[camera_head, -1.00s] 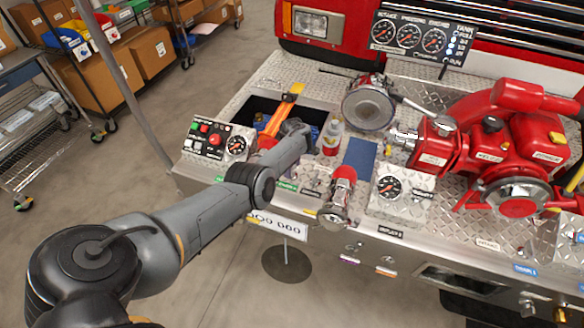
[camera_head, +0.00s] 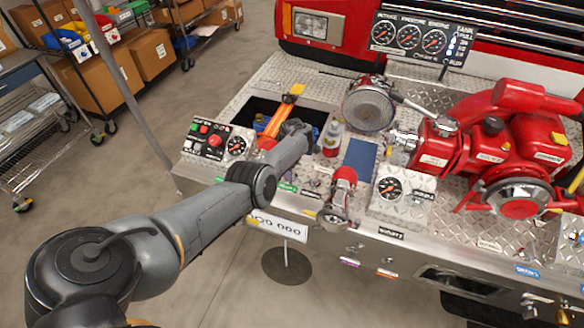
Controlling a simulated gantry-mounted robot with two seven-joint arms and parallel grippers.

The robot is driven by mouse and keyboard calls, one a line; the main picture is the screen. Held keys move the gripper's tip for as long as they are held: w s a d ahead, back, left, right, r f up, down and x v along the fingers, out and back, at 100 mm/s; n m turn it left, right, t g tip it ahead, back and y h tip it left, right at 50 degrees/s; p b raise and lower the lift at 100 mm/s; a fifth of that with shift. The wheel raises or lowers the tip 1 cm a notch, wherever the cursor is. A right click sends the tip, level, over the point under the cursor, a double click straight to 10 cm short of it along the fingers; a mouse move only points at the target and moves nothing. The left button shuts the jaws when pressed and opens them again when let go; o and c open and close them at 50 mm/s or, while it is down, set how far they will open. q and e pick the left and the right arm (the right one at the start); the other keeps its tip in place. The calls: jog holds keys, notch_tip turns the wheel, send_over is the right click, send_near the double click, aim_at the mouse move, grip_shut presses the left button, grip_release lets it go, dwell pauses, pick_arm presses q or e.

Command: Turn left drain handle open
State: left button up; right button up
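My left arm (camera_head: 210,215) comes in from the lower left and reaches over the bumper's left part. Its far end, with my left gripper (camera_head: 295,128), is by the open dark compartment and a red-and-white bottle; the fingers cannot be made out, and I cannot tell whether they hold anything. Small metal fittings (camera_head: 357,248) sit on the bumper's front face, above a purple label (camera_head: 349,262) and an orange label (camera_head: 387,274). I cannot tell which is the left drain handle or how it is turned. My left gripper is apart from these fittings. My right gripper is not in view.
A capped outlet (camera_head: 338,208) juts from the bumper edge beside a gauge box (camera_head: 402,195). A red pump (camera_head: 490,150) fills the right. A control panel (camera_head: 215,141) stands at the left. The floor in front of the bumper is mostly clear.

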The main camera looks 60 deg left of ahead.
pick_arm(q)
jog(key=shift+o, duration=0.7)
jog(key=shift+r, duration=0.1)
notch_tip(320, 180, up, 9)
jog(key=p, duration=0.4)
jog(key=shift+r+p, duration=0.5)
jog(key=shift+r, duration=0.35)
